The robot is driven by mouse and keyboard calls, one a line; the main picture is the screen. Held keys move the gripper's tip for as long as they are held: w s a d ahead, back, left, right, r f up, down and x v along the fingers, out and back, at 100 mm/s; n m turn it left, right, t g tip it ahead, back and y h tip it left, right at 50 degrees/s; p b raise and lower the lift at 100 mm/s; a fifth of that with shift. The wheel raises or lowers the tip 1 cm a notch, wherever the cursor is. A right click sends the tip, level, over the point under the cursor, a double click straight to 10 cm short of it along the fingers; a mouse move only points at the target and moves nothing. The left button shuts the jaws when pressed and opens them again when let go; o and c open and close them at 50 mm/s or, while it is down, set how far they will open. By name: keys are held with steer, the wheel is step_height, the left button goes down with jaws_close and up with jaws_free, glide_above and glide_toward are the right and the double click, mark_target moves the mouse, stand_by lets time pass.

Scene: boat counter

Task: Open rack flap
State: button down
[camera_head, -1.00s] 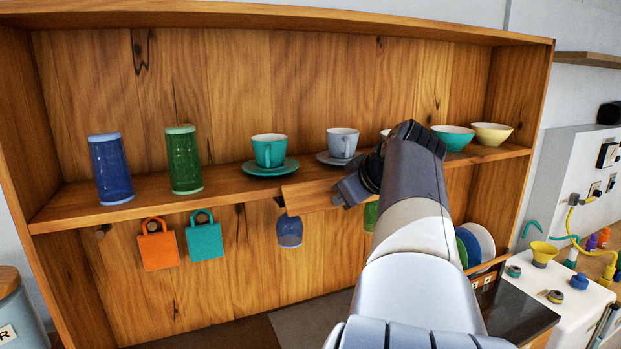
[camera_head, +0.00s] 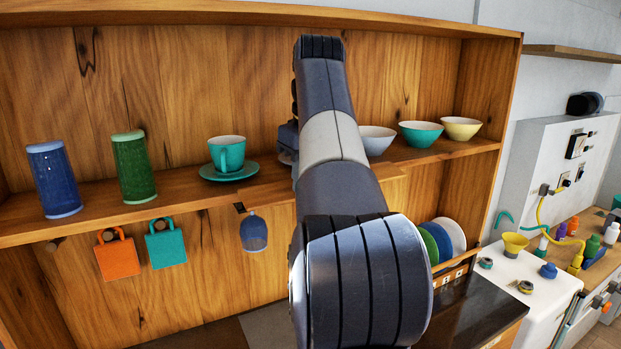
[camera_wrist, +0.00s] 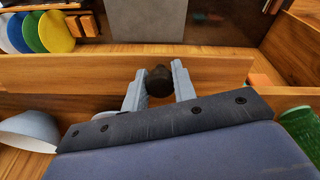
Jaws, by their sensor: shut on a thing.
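In the wrist view my gripper (camera_wrist: 158,82) has its two grey fingers closed around a small dark round knob (camera_wrist: 160,79). The knob sits at the wooden flap (camera_wrist: 75,72), a long board that runs across the wrist view. In the head view part of the flap (camera_head: 393,190) shows as lighter wood right of my arm, at the front edge of the shelf. My arm hides most of the flap, the knob and the fingers there. How far the flap is swung is hard to tell.
The shelf (camera_head: 100,205) bears a blue tumbler (camera_head: 54,180), a green tumbler (camera_head: 134,168), a teal cup (camera_head: 227,154) and bowls (camera_head: 421,134). Plates (camera_head: 450,236) stand lower right.

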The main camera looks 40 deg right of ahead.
steer(key=shift+w+r, duration=0.1)
stand_by(0.3)
steer(key=c, duration=1.2)
jaws_free()
steer(key=shift+o, duration=0.3)
